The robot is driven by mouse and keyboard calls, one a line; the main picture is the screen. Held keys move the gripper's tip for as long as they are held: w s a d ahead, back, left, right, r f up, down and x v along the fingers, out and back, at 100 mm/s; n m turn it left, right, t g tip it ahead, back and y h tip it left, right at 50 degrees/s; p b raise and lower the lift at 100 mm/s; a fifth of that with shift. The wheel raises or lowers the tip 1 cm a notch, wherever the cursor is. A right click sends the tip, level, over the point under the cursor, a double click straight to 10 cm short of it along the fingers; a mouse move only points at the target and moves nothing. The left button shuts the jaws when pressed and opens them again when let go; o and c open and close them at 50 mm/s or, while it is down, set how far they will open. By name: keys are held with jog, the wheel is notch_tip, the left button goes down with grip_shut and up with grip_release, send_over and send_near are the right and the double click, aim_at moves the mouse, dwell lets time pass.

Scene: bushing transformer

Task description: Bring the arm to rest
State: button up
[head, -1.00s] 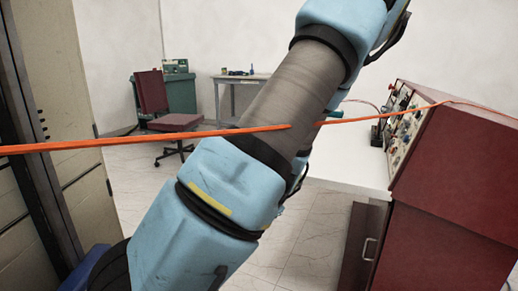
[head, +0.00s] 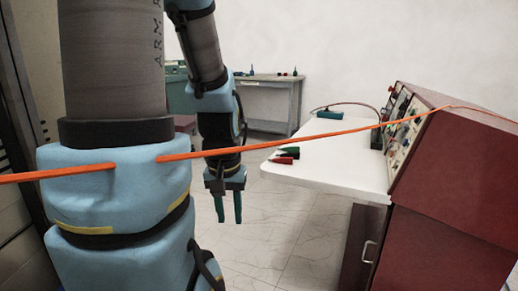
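My arm stands large in the left half of the head view, its forearm folded over and hanging down. My gripper (head: 229,208) points down at the end of it, left of the white table (head: 330,172) and over the floor. Its two dark green fingers show a gap between them, with nothing held. An orange cable (head: 300,143) crosses the view and meets my arm's blue joint; a stretch of it is hidden there.
Red and dark clips (head: 287,155) lie at the white table's left end, with a green item (head: 330,115) behind. A dark red console (head: 455,165) with a control panel stands at right. A grey bench (head: 268,100) stands at the back. Floor below my gripper is clear.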

notch_tip(320, 180, up, 15)
jog(key=p, duration=1.3)
jog(key=shift+f, duration=0.15)
jog(key=shift+o, duration=0.2)
